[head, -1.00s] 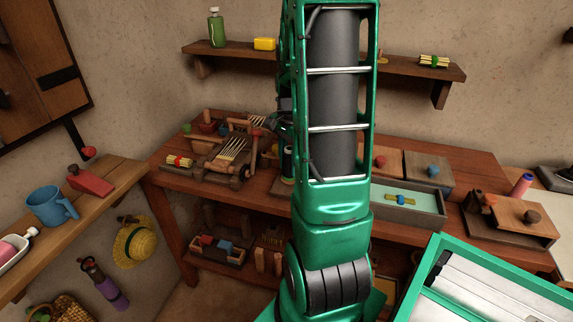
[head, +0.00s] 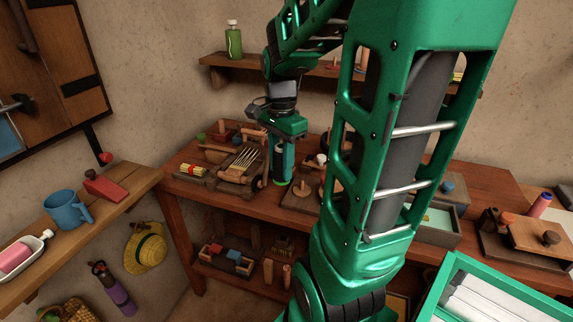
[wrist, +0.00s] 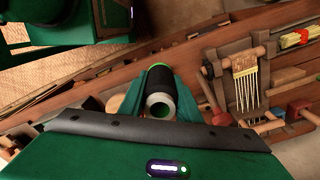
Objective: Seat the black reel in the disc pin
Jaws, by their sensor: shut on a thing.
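The black reel (wrist: 160,77) is between the fingers of my gripper (wrist: 162,94) in the wrist view. It has a dark wound body, a pale hollow core and green at its end. In the head view my gripper (head: 281,162) points down over the wooden table, shut on the reel, which is partly hidden by the fingers. The disc pin (head: 303,187) looks like a wooden peg on a round disc on a dark board, just right of my gripper. The reel appears apart from it. I cannot tell the exact height gap.
A small loom (head: 238,164) stands close to the left of my gripper. A yellow bundle with a red band (head: 190,170) lies farther left. A lidded wooden box (head: 540,237) is at the right. A wall shelf (head: 225,75) is behind. My arm hides the table's middle.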

